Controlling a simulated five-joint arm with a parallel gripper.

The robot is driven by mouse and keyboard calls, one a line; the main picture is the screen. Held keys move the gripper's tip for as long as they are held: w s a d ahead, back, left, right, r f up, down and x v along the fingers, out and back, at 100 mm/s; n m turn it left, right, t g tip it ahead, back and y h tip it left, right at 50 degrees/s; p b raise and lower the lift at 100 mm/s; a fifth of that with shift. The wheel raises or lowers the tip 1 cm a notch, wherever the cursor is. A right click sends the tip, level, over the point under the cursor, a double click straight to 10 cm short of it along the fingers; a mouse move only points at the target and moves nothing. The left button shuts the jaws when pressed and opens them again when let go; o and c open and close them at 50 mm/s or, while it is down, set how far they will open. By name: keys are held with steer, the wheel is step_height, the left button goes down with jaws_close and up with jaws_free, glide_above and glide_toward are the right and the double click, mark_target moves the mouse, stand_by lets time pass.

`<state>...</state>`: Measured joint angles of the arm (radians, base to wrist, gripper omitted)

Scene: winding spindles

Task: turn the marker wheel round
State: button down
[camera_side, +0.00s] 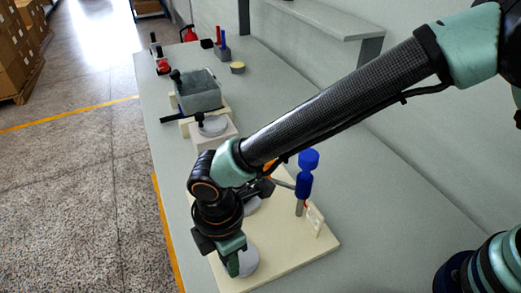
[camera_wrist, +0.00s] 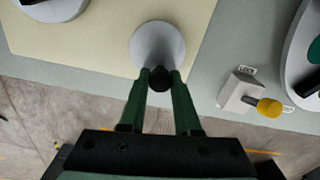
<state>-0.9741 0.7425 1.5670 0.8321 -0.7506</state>
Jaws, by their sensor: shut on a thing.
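A round grey wheel (camera_side: 250,262) sits at the near corner of a cream board (camera_side: 290,262). It also shows in the wrist view (camera_wrist: 158,42), with a black knob (camera_wrist: 159,79) at its near rim. My gripper (camera_side: 233,264) is low over this wheel, its green fingers (camera_wrist: 160,84) shut on the black knob. The fingers hide part of the wheel in the side view. A second grey disc (camera_side: 253,206) lies farther back on the board, partly hidden by my wrist. I cannot tell which disc the task calls the marker wheel.
A blue post (camera_side: 305,183) stands on the board, beside a small pale upright plate (camera_side: 315,218). A pale block with a yellow knob (camera_wrist: 269,107) is at the right in the wrist view. The bench's right side is clear.

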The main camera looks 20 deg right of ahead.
steer(key=m, duration=0.2)
steer(key=w+m, duration=0.1)
steer(key=m, duration=0.1)
steer(key=shift+a+m, duration=0.1)
steer(key=shift+m, duration=0.2)
steer(key=shift+w+m, duration=0.25)
steer(key=shift+m, duration=0.65)
steer(key=shift+w+m, duration=0.2)
steer(key=shift+m, duration=0.7)
steer(key=c, duration=0.6)
jaws_free()
step_height(320, 180, up, 12)
steer(key=shift+r, duration=0.1)
